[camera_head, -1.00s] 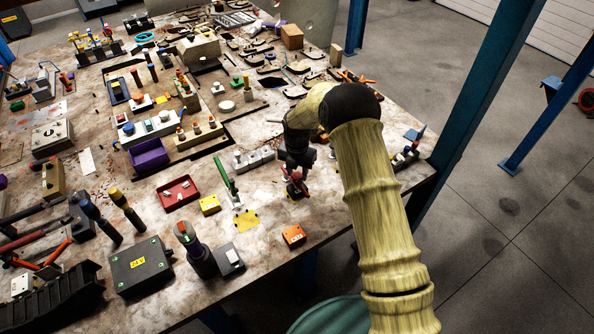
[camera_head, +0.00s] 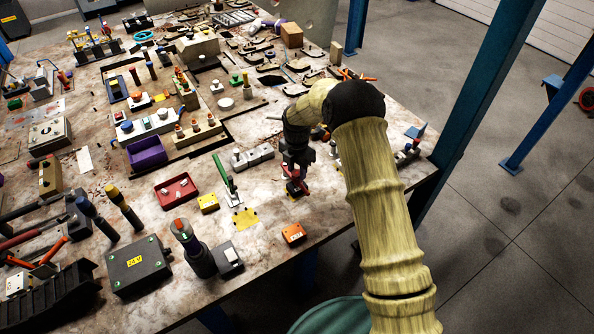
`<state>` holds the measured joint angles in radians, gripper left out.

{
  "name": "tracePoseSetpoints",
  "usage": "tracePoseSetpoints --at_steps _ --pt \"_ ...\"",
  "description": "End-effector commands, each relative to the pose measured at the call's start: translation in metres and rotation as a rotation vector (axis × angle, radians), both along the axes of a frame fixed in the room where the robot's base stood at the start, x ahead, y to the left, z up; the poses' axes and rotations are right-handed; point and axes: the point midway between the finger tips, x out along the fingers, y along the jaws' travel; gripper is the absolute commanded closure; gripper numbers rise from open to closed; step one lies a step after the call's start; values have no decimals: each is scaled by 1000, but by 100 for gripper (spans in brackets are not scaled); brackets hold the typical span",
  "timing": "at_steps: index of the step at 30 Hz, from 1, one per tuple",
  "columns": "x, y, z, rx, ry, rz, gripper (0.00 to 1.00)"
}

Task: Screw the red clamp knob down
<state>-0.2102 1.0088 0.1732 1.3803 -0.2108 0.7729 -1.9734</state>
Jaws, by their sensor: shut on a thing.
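My gripper (camera_head: 294,174) points down over the table's right part, at the end of my yellow-tan arm. It is shut on the red clamp knob (camera_head: 297,186), which shows as a small red shape under and between the dark fingers. The knob sits low, close to the tabletop. The fingers hide much of it, and the clamp body and thread below are too small and dark to tell.
An orange box (camera_head: 294,233) is nearer. The tabletop (camera_head: 325,215) right of the orange box is bare.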

Motion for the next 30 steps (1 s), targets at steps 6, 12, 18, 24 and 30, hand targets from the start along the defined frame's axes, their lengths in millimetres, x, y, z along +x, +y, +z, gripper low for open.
tracePoseSetpoints --at_steps 6,12,18,24,30 --pt "2 2 1 5 -9 -205 86" --pt "2 2 1 5 -8 -395 86" --pt "3 1 2 6 -10 -584 86" --pt "3 2 3 8 -10 -774 86" --pt "3 2 3 8 -11 -965 86"
